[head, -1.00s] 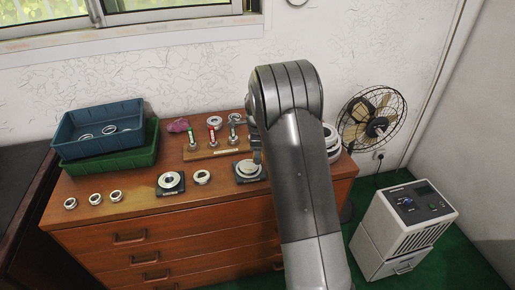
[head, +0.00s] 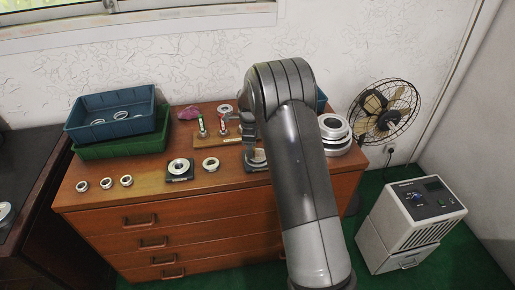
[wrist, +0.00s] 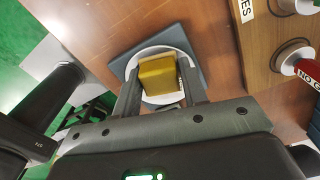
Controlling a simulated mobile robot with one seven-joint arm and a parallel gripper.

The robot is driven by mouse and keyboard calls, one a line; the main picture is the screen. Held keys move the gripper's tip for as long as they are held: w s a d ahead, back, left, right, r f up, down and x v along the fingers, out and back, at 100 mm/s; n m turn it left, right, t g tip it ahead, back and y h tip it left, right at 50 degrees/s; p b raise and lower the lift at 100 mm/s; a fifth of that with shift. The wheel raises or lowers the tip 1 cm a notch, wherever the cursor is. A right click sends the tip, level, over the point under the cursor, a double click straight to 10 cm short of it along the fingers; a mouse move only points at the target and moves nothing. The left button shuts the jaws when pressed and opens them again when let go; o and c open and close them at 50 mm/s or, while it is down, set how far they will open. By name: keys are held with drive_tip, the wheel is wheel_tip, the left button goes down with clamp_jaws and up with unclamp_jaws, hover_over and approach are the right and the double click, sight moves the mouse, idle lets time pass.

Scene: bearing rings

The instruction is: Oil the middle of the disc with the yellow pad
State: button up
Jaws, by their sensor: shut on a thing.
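My gripper (wrist: 160,90) is shut on the yellow pad (wrist: 158,76), which shows between its two fingers in the wrist view. Behind the pad is the pale round disc (wrist: 147,52), on a dark square base (wrist: 201,63). The pad covers the middle of the disc; I cannot tell whether they touch. In the head view my arm hides most of the gripper, and the dark base with the disc (head: 256,156) shows only partly at its left edge.
A wooden stand (head: 212,142) with red and green labelled posts is close behind the disc. A second dark base with a ring (head: 180,168) and a loose ring (head: 211,164) lie to the left. Stacked blue (head: 112,130) and green trays (head: 120,148) stand at back left.

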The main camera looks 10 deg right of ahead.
drive_tip(key=shift+s+d, duration=0.35)
drive_tip(key=shift+d, duration=0.6)
drive_tip(key=shift+s+d, duration=0.35)
drive_tip(key=shift+d, duration=0.55)
drive_tip(key=shift+s+d, duration=0.35)
drive_tip(key=shift+d, duration=0.6)
drive_tip(key=shift+s, duration=0.25)
drive_tip(key=shift+w+a, duration=0.4)
drive_tip(key=shift+a, duration=0.65)
drive_tip(key=shift+w+a, duration=0.4)
drive_tip(key=shift+a, duration=0.7)
drive_tip(key=shift+w+a, duration=0.4)
drive_tip(key=shift+a, duration=0.65)
drive_tip(key=shift+s+d, duration=0.4)
drive_tip(key=shift+d, duration=0.7)
drive_tip(key=shift+s+d, duration=0.4)
drive_tip(key=shift+d, duration=0.7)
drive_tip(key=shift+s+d, duration=0.4)
drive_tip(key=shift+d, duration=0.7)
wheel_tip(320, 180, up, 8)
